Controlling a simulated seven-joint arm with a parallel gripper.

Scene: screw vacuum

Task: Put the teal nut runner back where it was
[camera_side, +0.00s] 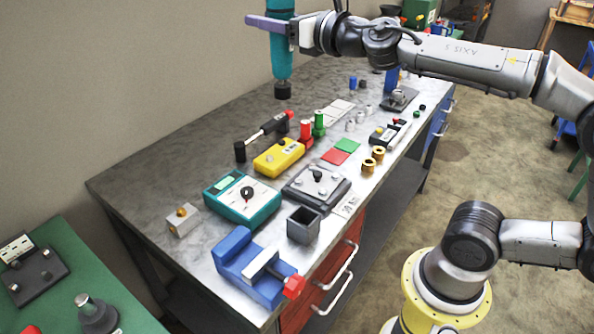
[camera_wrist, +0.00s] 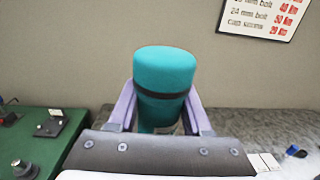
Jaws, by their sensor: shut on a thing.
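The teal nut runner (camera_side: 281,52) hangs upright in my gripper (camera_side: 268,24) in the side view, its black tip pointing down. The tip is above the back part of the grey metal workbench (camera_side: 150,165), apart from the surface as far as I can tell. In the wrist view, the two purple fingers of my gripper (camera_wrist: 160,108) press on both sides of the teal nut runner (camera_wrist: 163,68), just around its dark band. Its rounded teal end faces up. Its lower part is hidden in the wrist view, and its top is cut off in the side view.
Below and in front lie a black-and-silver tool (camera_side: 264,130), a yellow box (camera_side: 279,157), a teal meter (camera_side: 242,197) and a blue vise (camera_side: 255,268). Red and green cylinders (camera_side: 319,124) stand nearby. The bench's back left is clear. A wall sign (camera_wrist: 264,14) shows torque figures.

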